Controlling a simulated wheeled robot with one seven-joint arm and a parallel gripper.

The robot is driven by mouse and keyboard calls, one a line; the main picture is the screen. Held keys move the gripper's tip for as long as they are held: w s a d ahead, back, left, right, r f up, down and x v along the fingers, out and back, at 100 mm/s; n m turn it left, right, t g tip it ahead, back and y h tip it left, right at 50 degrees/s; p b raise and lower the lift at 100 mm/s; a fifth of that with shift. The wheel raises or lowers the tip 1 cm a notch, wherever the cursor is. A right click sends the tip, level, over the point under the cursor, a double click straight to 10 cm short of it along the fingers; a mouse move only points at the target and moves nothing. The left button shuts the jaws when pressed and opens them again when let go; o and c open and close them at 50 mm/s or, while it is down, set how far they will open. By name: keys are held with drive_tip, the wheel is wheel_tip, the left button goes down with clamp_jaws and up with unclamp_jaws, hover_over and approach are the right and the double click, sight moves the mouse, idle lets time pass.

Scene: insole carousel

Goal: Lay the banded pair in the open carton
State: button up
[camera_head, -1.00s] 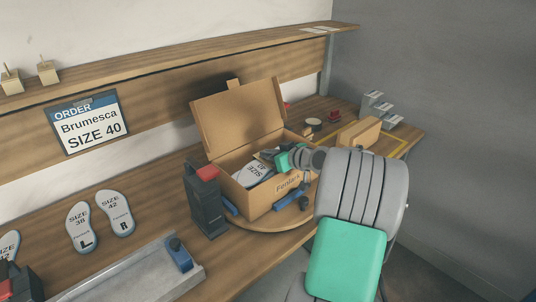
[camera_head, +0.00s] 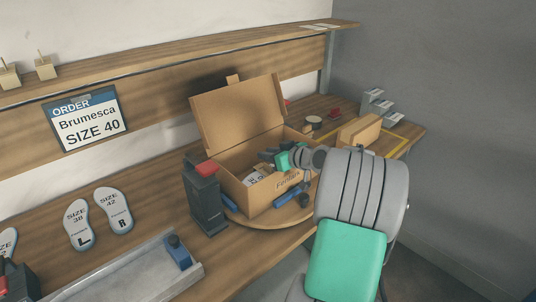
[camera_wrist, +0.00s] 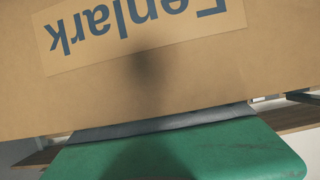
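The open carton (camera_head: 238,192) stands on a round wooden turntable with its lid raised at the back. The insole pair (camera_head: 257,177) lies low inside it, printed side up, mostly hidden by the front wall; I cannot make out its band. My gripper (camera_head: 266,157) reaches over the carton's right side, its dark fingers above the pair and apart from it. The fingers look open and empty, though small in the head view.
A dark post with a red top (camera_head: 205,195) stands close left of the carton. Loose insoles (camera_head: 95,218) and a grey tray (camera_head: 130,275) lie farther left. A cardboard box (camera_head: 358,132) stands at right. The order card (camera_head: 88,118) reads Brumesca SIZE 40.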

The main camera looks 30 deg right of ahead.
drive_tip(key=shift+r+p, duration=0.35)
drive_tip(key=shift+p, duration=0.1)
drive_tip(key=shift+r+p, duration=0.6)
drive_tip(key=shift+p, duration=0.1)
drive_tip(key=b+v, duration=0.2)
drive_tip(key=v, duration=0.9)
drive_tip(key=shift+s, duration=0.45)
drive_tip(key=shift+f, duration=0.15)
